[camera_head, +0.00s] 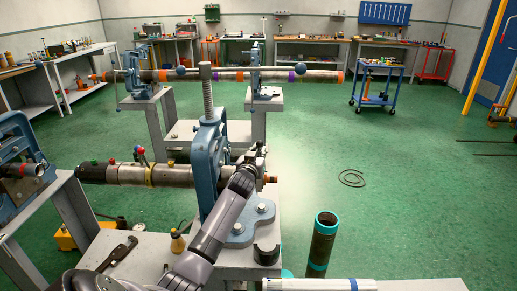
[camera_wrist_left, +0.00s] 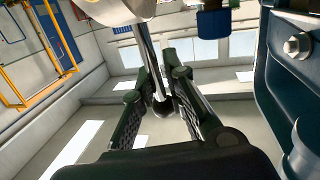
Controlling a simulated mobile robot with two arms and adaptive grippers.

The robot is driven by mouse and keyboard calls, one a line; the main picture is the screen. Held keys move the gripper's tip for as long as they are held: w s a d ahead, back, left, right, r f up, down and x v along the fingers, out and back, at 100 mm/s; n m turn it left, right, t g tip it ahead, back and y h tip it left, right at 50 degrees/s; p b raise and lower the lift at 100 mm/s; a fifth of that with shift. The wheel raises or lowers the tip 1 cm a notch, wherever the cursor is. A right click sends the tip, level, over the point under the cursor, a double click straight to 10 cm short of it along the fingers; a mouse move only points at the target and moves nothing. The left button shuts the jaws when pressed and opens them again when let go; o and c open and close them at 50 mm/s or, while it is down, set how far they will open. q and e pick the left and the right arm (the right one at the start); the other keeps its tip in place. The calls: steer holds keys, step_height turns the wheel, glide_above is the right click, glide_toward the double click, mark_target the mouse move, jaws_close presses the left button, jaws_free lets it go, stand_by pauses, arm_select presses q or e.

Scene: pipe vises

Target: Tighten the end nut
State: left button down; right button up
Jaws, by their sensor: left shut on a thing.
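A grey and dark pipe assembly (camera_head: 155,174) lies in the blue vise (camera_head: 212,165), with an orange-brown end piece (camera_head: 271,179) showing at its right end. I cannot tell clearly whether this piece is the end nut. My left gripper (camera_head: 260,153) is at the right side of the vise, beside this pipe end, and partly hides it. In the left wrist view, the gripper (camera_wrist_left: 165,100) is shut on a metal rod (camera_wrist_left: 148,62) with a dark ball at its tip. The rod comes down from a pale rounded part (camera_wrist_left: 115,8). My right gripper is not in view.
The vise stands on a grey bench. A dark pipe with teal bands (camera_head: 321,245) stands upright at the right. A pipe wrench (camera_head: 118,252) lies on the bench at the left. A second bench with a long pipe (camera_head: 215,76) stands behind.

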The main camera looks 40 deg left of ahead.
arm_select(q)
steer(key=w+g+p, duration=0.1)
steer(key=p, duration=0.1)
steer(key=a+g+h+p, duration=0.1)
steer(key=p, duration=0.2)
steer(key=shift+w+a+r, duration=0.15)
steer(key=shift+w, duration=0.2)
steer(key=shift+w+a+h+p, duration=0.15)
steer(key=shift+w+h+p, duration=0.05)
steer(key=shift+h+p, duration=0.1)
steer(key=shift+w+a+f+n+g+h+p, duration=0.35)
steer(key=shift+w+f+g+h+p, duration=0.15)
steer(key=shift+f+g+p, duration=0.3)
steer(key=shift+r, duration=0.25)
steer(key=c, duration=2.1)
jaws_free()
steer(key=o, duration=0.4)
steer(key=shift+w+a+f, duration=0.1)
steer(key=shift+w+f, duration=0.25)
steer(key=shift+w, duration=0.05)
steer(key=shift+s, duration=0.15)
steer(key=shift+s, duration=0.15)
